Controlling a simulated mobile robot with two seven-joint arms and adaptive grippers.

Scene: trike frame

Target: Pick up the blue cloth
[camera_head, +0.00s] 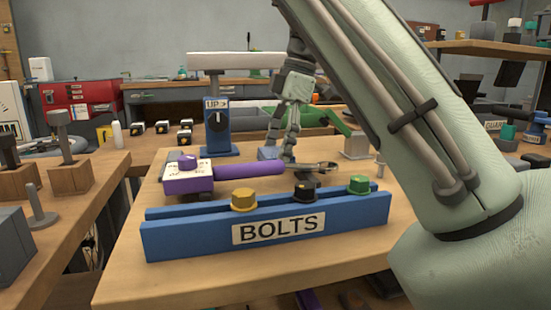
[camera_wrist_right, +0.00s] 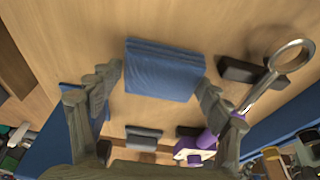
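The blue cloth (camera_wrist_right: 163,72) lies folded flat on the wooden table in the right wrist view, between the spread fingers of my right gripper (camera_wrist_right: 160,88). In the head view only a small part of the cloth (camera_head: 268,153) shows behind the purple tool. My right gripper (camera_head: 283,142) points down over the cloth there and is open and empty. I cannot tell whether its fingertips touch the cloth. My left gripper is not in view.
A blue BOLTS rack (camera_head: 190,237) with coloured bolts stands at the table's front. Behind it, a purple-handled wrench (camera_head: 248,171) rests on dark supports, close to the right gripper. A blue UP post (camera_head: 217,130) stands left of the gripper.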

